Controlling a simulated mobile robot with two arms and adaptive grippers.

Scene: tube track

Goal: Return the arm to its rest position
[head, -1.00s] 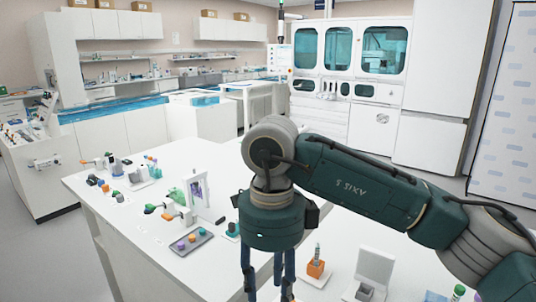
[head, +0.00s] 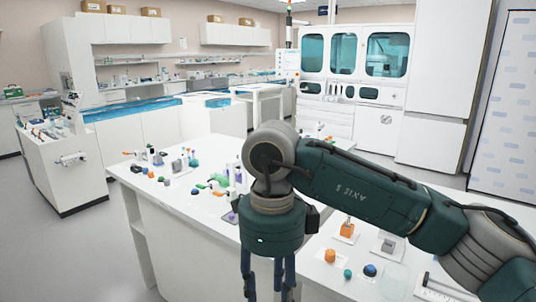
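My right arm (head: 350,180) comes in from the right and reaches across the front of the head view, bent down at the wrist. The fingertips are cut off by the bottom edge of the view. My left arm and gripper are not in view.
Several small coloured parts lie on the table left of my arm. Right of the gripper are an orange block on a white base (head: 347,230), an orange cylinder (head: 330,256), a blue knob (head: 370,270) and a grey block (head: 388,244). Floor (head: 60,250) is free at left.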

